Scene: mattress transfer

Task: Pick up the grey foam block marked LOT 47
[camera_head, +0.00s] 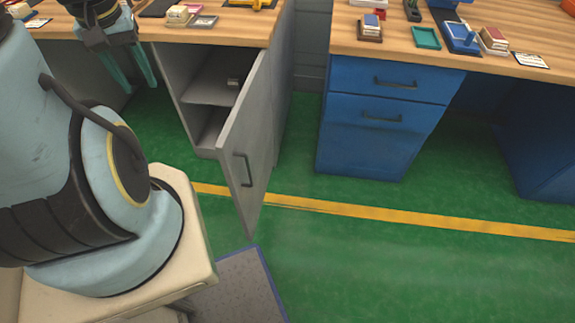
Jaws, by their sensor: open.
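I cannot pick out a block with a readable LOT 47 marking; any lettering is too small to read. A small greyish item (233,82) sits on the upper shelf inside the open grey cabinet (208,85); I cannot tell whether it is the foam block. My gripper (139,86) is at the upper left, its two teal fingers pointing down and spread apart with nothing seen between them. It is in front of the left desk, to the left of the cabinet opening.
The cabinet door (246,150) stands open toward me. A blue drawer unit (375,125) stands to the right under a wooden desktop (390,45) with small trays and blocks. A grey, blue-edged flat surface (240,287) is at bottom centre. Green floor (430,270) at right is clear.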

